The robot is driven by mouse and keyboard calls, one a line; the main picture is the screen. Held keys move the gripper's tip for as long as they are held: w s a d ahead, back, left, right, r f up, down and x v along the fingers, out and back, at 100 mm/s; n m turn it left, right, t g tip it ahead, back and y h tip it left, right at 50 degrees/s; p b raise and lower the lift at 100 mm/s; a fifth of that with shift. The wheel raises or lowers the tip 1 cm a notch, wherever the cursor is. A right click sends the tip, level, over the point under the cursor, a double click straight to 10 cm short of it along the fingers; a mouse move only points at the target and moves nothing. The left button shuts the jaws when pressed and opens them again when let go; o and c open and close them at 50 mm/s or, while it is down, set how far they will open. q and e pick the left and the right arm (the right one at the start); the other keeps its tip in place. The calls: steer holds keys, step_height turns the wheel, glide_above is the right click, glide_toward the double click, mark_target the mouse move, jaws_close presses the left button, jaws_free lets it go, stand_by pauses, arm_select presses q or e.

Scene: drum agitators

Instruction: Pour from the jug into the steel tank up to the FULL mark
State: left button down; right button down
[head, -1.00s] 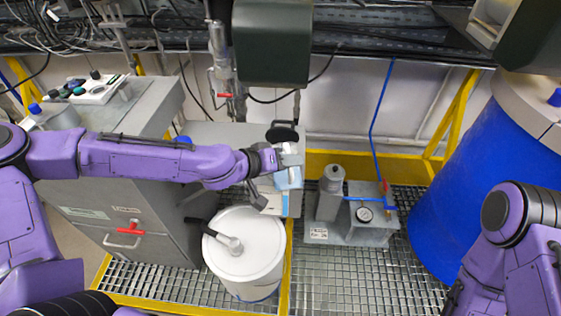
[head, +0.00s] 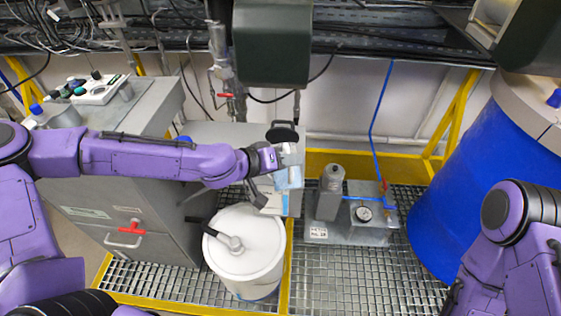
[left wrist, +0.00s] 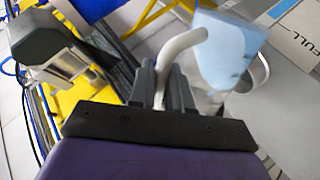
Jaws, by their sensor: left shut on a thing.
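My left gripper (head: 286,150) is shut on the pale curved handle (left wrist: 183,46) of the jug. The light blue, translucent jug (head: 289,178) hangs at the front of the grey steel tank (head: 208,132), near its top. It also shows in the left wrist view (left wrist: 228,48), beside the fingers (left wrist: 163,85). A pale label with the FULL mark (left wrist: 312,48) is on the tank's grey surface beyond the jug. A black round lid (head: 282,132) stands up at the tank's top. The liquid level and any stream cannot be made out. My right gripper is out of frame.
A white lidded drum (head: 245,250) stands on the grating in front. A grey unit with a gauge (head: 350,220) is right of it. A large blue drum (head: 450,190) stands at right. A dark green box (head: 271,52) hangs above the tank. Bare grating lies at front centre.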

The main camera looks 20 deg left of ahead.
mark_target(291, 182)
arm_select(q)
steer(key=shift+w+a+p, duration=0.1)
steer(key=shift+w+p, duration=0.1)
steer(key=shift+p, duration=0.6)
stand_by(1.9)
